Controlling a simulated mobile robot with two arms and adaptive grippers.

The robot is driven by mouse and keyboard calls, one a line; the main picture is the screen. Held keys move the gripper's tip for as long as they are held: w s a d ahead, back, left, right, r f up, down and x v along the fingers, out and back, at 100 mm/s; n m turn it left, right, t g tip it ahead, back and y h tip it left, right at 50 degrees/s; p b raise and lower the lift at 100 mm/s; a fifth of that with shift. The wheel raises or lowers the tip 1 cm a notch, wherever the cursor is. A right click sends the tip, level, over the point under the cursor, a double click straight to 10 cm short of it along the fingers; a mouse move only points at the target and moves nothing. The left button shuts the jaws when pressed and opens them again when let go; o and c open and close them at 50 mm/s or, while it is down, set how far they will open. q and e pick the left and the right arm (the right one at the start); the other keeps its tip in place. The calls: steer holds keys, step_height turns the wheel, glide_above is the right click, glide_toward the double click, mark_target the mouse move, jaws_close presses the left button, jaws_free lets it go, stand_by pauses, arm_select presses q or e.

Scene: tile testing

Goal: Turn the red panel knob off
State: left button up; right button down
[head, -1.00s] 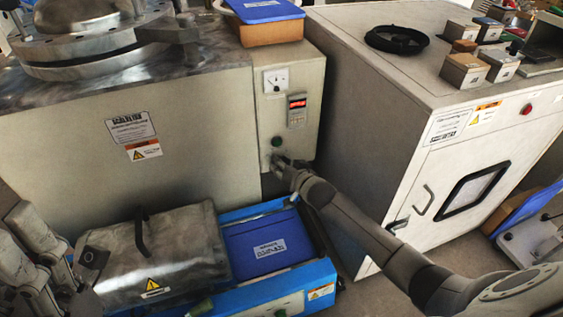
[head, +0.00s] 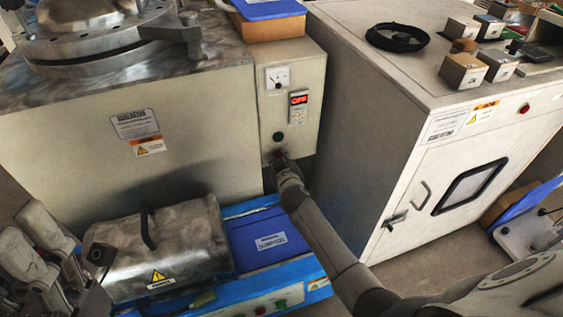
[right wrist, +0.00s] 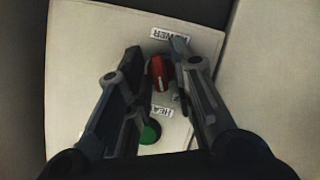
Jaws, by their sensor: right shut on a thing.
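The red panel knob (right wrist: 160,72) shows in the right wrist view on the pale control panel (right wrist: 85,70), below an upside-down POWER label. My right gripper (right wrist: 158,58) has its two fingers on either side of the knob and is shut on it. In the head view, my right gripper (head: 279,159) is at the lower part of the panel (head: 312,85) and hides the knob. The small display (head: 299,99) above reads OFF in red. My left gripper (head: 42,240) is at the lower left, its fingers apart and empty.
A green round part (right wrist: 150,132) sits near the knob. Below the panel are a metal cover (head: 165,245) and a blue box (head: 262,238) on a blue base. A white cabinet (head: 410,150) stands close on the right.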

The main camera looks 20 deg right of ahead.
steer(key=shift+a+f+n+b, duration=0.1)
steer(key=shift+n+b, duration=0.2)
steer(key=shift+n, duration=0.1)
stand_by(0.3)
steer(key=c, duration=1.5)
jaws_free()
steer(key=shift+c, duration=0.2)
steer(key=v, duration=1.2)
steer(key=shift+a, duration=0.15)
